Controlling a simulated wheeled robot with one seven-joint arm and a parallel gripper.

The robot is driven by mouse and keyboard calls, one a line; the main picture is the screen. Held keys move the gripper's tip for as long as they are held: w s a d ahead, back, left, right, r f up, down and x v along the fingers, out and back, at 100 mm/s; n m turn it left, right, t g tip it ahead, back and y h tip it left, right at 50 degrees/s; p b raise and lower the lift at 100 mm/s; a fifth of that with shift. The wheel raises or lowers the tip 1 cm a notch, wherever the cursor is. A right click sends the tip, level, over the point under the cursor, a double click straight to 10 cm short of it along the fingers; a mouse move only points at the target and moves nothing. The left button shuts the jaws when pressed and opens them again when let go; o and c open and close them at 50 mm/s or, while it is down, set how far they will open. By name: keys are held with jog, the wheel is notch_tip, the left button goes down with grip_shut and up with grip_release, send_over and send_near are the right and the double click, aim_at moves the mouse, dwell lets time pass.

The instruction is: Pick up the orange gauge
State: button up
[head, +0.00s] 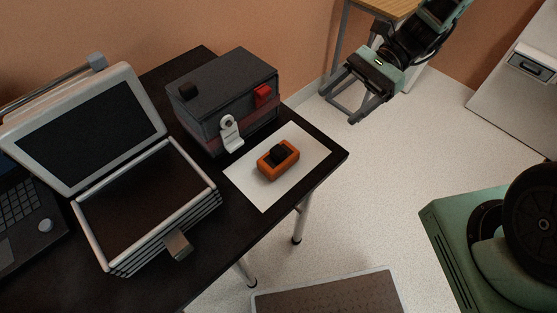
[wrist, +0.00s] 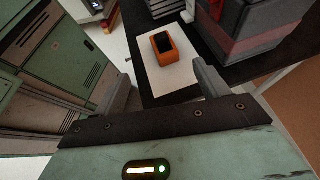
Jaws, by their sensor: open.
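The orange gauge (head: 278,160) has an orange frame with a dark part on top. It lies on a white sheet (head: 250,185) near the right corner of the black table. My gripper (head: 352,100) is open and empty, in the air beyond the table's right edge in the head view. In the wrist view the gauge (wrist: 171,46) shows ahead, between and beyond the two fingers of my gripper (wrist: 165,88). Nothing hides the gauge in either view.
A dark box (head: 222,95) with a red part and a white latch stands just behind the sheet. An open silver-edged case (head: 160,235) stands on the black table (head: 235,220) to the left, beside a laptop (head: 25,205). Open floor lies right of the table.

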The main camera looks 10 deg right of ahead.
aim_at(285, 149)
jog(key=x, duration=1.7)
jog(key=shift+a+r, duration=0.1)
jog(key=c, duration=1.2)
